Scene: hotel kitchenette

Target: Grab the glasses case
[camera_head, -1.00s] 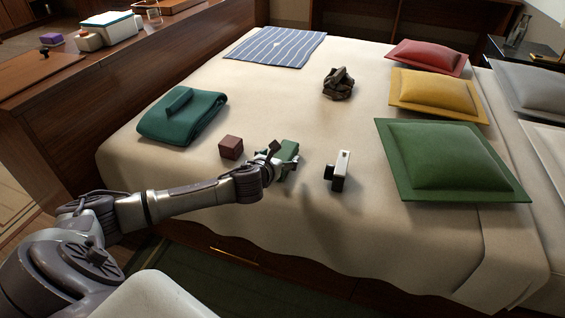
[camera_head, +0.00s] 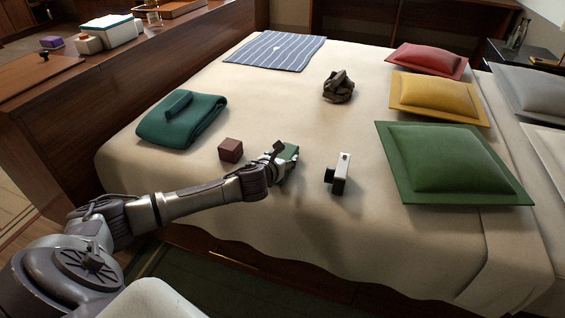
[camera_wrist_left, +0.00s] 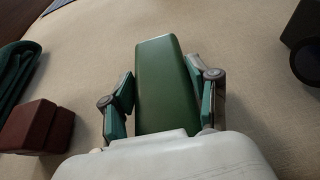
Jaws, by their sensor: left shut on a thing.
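The glasses case is a green, smooth, elongated box (camera_wrist_left: 167,85), seen between the fingers in the left wrist view. It also shows in the head view (camera_head: 290,152), partly hidden by the gripper. My left gripper (camera_head: 281,158) is shut on the case, with one finger on each long side; it also shows in the left wrist view (camera_wrist_left: 163,108). The case is at or just above the bed surface; I cannot tell whether it touches. My right gripper is not in view.
A dark red box (camera_head: 231,150) stands close left of the gripper, and a white and black camera (camera_head: 341,172) close right. A folded teal cloth (camera_head: 182,120), a dark crumpled object (camera_head: 338,86) and a green pillow (camera_head: 450,160) lie on the bed (camera_head: 300,225). The bed's front is clear.

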